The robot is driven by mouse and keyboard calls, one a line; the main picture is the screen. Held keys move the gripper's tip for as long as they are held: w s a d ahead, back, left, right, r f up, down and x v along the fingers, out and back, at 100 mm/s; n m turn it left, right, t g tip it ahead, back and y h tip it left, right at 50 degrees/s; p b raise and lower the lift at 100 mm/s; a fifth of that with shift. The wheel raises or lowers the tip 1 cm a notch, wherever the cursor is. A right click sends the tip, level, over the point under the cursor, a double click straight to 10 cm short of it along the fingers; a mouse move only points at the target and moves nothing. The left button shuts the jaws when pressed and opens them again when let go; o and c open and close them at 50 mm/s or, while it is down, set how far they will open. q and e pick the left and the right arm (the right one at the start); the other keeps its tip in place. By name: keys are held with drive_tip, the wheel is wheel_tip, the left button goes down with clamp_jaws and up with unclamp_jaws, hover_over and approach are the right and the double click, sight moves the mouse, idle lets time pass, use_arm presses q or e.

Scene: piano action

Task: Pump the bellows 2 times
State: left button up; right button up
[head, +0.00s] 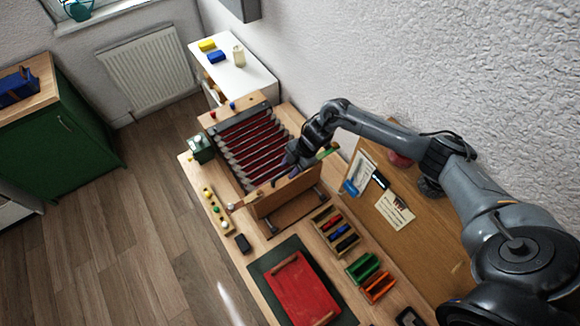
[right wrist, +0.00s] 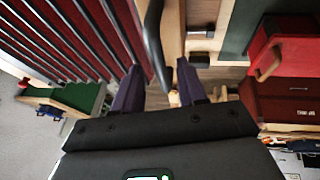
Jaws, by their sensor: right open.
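The bellows (head: 250,150), with dark red pleats and pale-ended ribs, lies spread out on the wooden bench. A wooden end board (head: 283,195) stands at its near end. My right gripper (head: 289,160) is over the near right part of the bellows, close to the board's top edge. In the right wrist view the bellows (right wrist: 75,35) fills the upper left. My right gripper (right wrist: 158,88) is open there, with a dark curved bar (right wrist: 155,45) between or just beyond its purple fingers. I cannot tell whether they touch it. My left gripper is not in view.
A red tray (head: 301,290) on a dark green mat lies nearer on the bench. Small trays with coloured pieces (head: 335,228) and a pinboard (head: 420,235) are to the right. A green box (head: 200,148) stands left of the bellows. The wall is close on the right.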

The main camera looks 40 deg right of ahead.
drive_tip(key=b+v, duration=0.1)
drive_tip(key=v, duration=0.9)
drive_tip(key=shift+r+b, duration=0.35)
drive_tip(key=shift+r, duration=0.05)
drive_tip(key=shift+d, duration=0.1)
